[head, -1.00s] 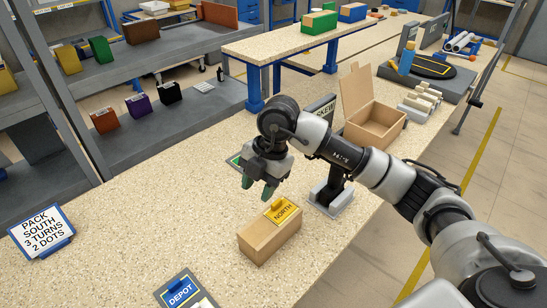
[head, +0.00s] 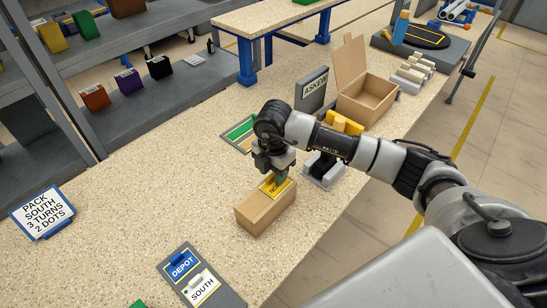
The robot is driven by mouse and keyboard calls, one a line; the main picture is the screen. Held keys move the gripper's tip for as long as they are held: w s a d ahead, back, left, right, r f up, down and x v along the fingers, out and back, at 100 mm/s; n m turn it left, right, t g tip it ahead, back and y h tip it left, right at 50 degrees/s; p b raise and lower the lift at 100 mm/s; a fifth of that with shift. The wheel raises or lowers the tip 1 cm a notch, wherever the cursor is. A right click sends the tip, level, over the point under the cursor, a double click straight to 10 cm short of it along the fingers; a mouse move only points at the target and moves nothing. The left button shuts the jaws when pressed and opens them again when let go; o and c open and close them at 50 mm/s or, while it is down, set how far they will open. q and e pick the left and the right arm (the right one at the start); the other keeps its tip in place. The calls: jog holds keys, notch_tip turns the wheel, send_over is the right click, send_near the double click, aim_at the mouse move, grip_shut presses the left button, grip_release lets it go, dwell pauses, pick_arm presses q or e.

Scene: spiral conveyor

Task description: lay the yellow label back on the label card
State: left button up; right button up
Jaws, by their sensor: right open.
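The yellow label (head: 268,188), with its lettering partly hidden, lies on top of a tan wooden box (head: 262,213) on the speckled worktop. My right gripper (head: 278,176) is over the label from behind, pointing down, its fingertips close to the label. It is open; whether it touches the label cannot be told. The grey label card (head: 229,298) lies at the bottom of the head view, in front of the box. It bears a blue DEPOT label (head: 182,266) and a white SOUTH label (head: 200,287). My left gripper is not in view.
A sign reading PACK SOUTH 3 TURNS 2 DOTS (head: 43,211) stands at the left. Behind my gripper are a green-striped card (head: 238,131), an ASKEW sign (head: 313,92) and an open carton (head: 366,101). The worktop left of the box is clear.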

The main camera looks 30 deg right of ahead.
aim_at(273, 174)
jog(key=shift+f, duration=0.3)
grip_shut()
jog(key=shift+r, duration=0.15)
jog(key=shift+r+p, duration=0.75)
jog(key=shift+r, duration=0.15)
jog(key=shift+r+p, duration=1.4)
jog(key=shift+r, duration=0.65)
